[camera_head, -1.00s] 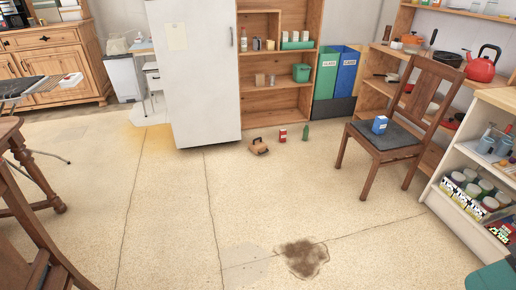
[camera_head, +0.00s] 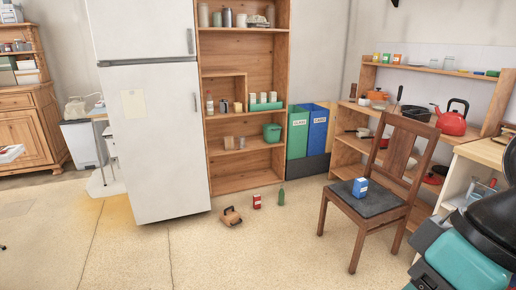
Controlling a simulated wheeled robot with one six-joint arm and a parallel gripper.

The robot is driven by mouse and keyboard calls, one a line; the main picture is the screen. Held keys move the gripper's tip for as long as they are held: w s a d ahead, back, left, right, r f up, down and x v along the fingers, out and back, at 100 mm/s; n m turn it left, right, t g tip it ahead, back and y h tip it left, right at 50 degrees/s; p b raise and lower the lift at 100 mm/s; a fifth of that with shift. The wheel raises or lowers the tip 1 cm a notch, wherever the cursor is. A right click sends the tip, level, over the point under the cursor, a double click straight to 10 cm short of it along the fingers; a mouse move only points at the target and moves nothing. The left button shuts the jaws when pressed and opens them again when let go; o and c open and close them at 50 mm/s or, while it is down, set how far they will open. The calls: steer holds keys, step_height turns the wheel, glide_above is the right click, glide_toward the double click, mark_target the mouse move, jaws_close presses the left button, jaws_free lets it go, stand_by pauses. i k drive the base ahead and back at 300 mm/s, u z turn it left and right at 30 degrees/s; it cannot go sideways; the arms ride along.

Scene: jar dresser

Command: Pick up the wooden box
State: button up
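A small brown box-like thing with a dark patch on it (camera_head: 231,217) lies on the floor in front of the shelf unit; it may be the wooden box, but it is too small to be sure. A small brown block (camera_head: 229,142) stands on a lower shelf of the wooden shelf unit (camera_head: 243,184). No gripper fingers show. Only a teal and black part of my arm shows at the lower right, well away from both.
A red can (camera_head: 257,201) and a green bottle (camera_head: 281,196) stand on the floor nearby. A white fridge (camera_head: 160,150) is to the left. A wooden chair (camera_head: 375,200) bearing a blue box (camera_head: 360,187) is to the right. The floor in front is clear.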

mark_target(229, 213)
steer(key=u, duration=0.55)
steer(key=i, duration=2.1)
steer(key=u, duration=0.4)
steer(key=i, duration=2.3)
steer(key=z, duration=0.15)
